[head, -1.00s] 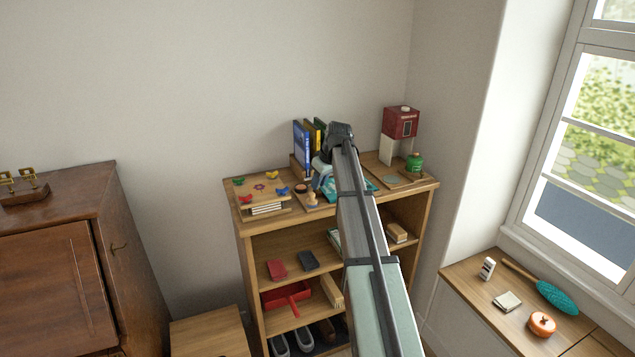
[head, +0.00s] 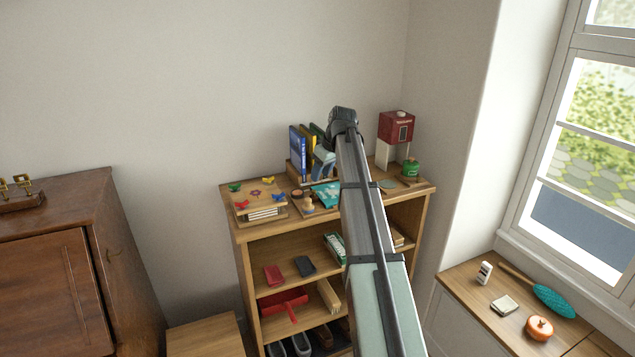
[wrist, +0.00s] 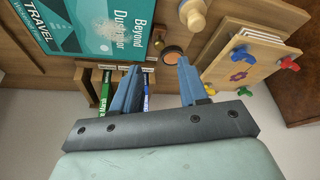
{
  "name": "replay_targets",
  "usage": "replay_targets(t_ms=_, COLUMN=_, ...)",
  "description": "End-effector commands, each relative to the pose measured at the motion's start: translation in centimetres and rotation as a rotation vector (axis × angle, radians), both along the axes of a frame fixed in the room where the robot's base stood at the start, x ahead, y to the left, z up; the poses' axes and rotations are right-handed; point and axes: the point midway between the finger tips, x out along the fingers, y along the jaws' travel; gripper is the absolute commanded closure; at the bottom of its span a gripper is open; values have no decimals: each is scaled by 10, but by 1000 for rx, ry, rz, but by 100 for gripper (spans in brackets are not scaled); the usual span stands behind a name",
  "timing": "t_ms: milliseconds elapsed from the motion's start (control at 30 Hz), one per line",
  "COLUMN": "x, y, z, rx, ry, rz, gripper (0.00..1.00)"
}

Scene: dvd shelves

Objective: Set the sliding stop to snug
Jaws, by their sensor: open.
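The wrist view shows part of the rack (wrist: 82,77), with a green case (wrist: 104,90) and a blue one. I cannot clearly make out the sliding stop; my gripper and arm cover the rack's right part in the head view. My gripper (wrist: 158,64) is open and empty, its blue fingers pointing towards the shelf top. In the wrist view, one finger overlaps the cases; contact cannot be told.
A teal book (wrist: 110,25) lies flat by the rack. Close by are a round dark-rimmed piece (wrist: 172,54), a wooden peg (wrist: 193,14) and a flower-decorated wooden press (wrist: 245,72). A red box (head: 396,126) and green jar (head: 411,168) stand at the right.

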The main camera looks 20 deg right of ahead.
Motion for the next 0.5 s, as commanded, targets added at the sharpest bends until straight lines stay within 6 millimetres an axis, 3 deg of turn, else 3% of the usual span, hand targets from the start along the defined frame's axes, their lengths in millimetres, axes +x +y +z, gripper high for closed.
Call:
replay_targets(t_ms=200, x=-13, y=-6, z=36, rx=-1, ry=-3, rz=-1, gripper=57)
replay_targets(t_ms=500, x=-22, y=-9, z=60, rx=0, ry=-1, rz=0, gripper=57)
